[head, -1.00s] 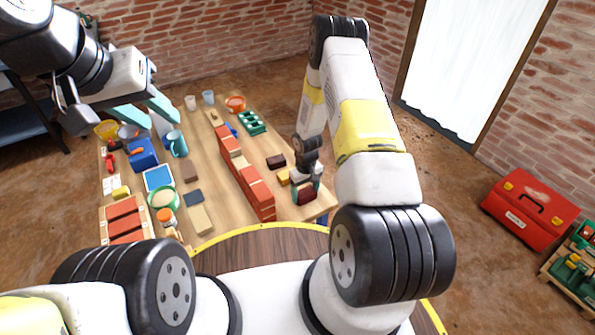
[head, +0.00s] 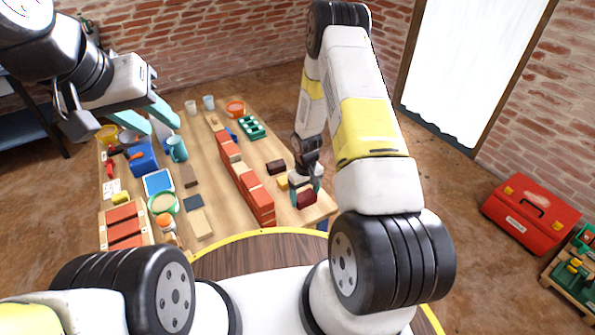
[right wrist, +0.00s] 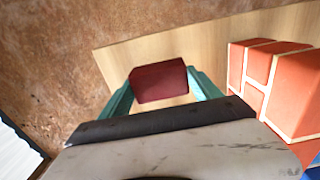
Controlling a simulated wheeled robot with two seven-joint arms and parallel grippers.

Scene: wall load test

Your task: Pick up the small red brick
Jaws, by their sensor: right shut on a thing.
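A small dark red brick (head: 306,199) is at the near right end of the wooden table. My right gripper (head: 305,190) is shut on it, pointing down. In the right wrist view the brick (right wrist: 158,82) sits between the two teal fingers (right wrist: 160,88), one at each side. I cannot tell whether its underside touches the tabletop. A second dark red-brown brick (head: 276,167) lies a little further back, beside a yellow block (head: 282,182). My left gripper (head: 163,128) is open and empty above the table's far left part.
A low red brick wall (head: 258,200) runs along the table, left of my right gripper; it also shows in the right wrist view (right wrist: 285,85). Cups, trays and blocks crowd the table's left half. A red toolbox (head: 530,213) stands on the floor at right.

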